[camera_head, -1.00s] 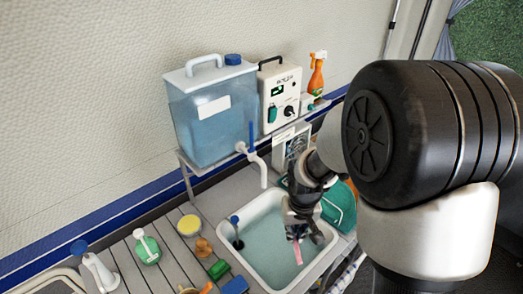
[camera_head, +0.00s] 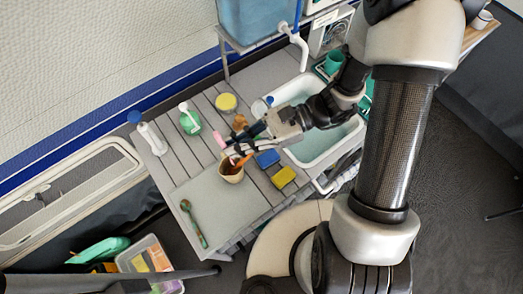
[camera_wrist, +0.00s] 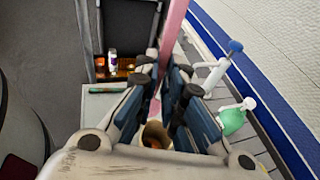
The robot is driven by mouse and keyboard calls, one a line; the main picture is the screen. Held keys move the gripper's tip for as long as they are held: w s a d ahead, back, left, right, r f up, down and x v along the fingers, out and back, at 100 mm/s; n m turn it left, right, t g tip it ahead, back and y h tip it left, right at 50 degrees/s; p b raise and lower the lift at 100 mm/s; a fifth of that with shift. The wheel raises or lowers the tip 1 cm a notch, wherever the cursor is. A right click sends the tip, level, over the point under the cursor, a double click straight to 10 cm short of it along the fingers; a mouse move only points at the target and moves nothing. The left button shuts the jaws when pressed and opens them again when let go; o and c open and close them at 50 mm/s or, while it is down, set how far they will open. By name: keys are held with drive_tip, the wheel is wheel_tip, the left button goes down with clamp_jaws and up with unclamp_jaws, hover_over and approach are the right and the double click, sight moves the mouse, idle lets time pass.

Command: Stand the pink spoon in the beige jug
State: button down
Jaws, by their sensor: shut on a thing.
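My gripper (camera_head: 243,146) is shut on the pink spoon (camera_head: 221,138). In the wrist view the pink spoon (camera_wrist: 174,32) runs as a long strip up from between the fingers (camera_wrist: 163,92). The beige jug (camera_head: 232,175) stands upright on the grey slatted counter. The fingers and spoon are above its rim or close beside it. In the wrist view the jug (camera_wrist: 157,132) shows just below the fingers, partly hidden by them. An orange-brown utensil stands in the jug. Whether the spoon's lower end is inside the jug is hidden.
Blue (camera_head: 267,158) and yellow (camera_head: 284,177) sponges lie right of the jug. A green bottle (camera_head: 190,120), white pump bottle (camera_head: 151,136) and yellow lid (camera_head: 226,102) stand behind. A green spoon (camera_head: 194,222) lies at front left. The sink (camera_head: 322,146) is at right.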

wheel_tip(320, 180, up, 3)
drive_tip(key=w+a+m+t+y, duration=0.2)
drive_tip(key=w+t, duration=0.1)
drive_tip(key=shift+s+f+b, duration=0.1)
drive_tip(key=shift+f+b, duration=6.1)
drive_tip(key=shift+f, duration=1.5)
drive_tip(key=c, duration=1.6)
unclamp_jaws()
drive_tip(key=d+r, duration=0.1)
drive_tip(key=d, duration=1.1)
drive_tip(key=shift+w+r, duration=0.2)
drive_tip(key=shift+r, duration=0.15)
